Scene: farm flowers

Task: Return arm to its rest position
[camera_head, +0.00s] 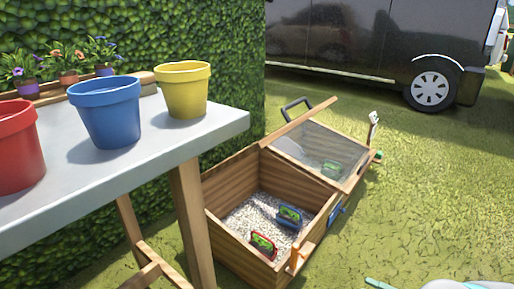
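My gripper does not show clearly in the head view, so I cannot see whether it holds anything. Only a pale rounded shape (458,285) and a small light-blue piece (380,284) show at the bottom right edge. I cannot tell what they are. No arm links show over the table or the wooden box.
A grey-white table (80,185) at left bears red (18,150), blue (105,115) and yellow (183,90) pots. A wooden box (240,252) on the grass holds gravel and small tools; its far compartment has a transparent cover (325,150). A dark van (350,45) stands behind. Grass at right is open.

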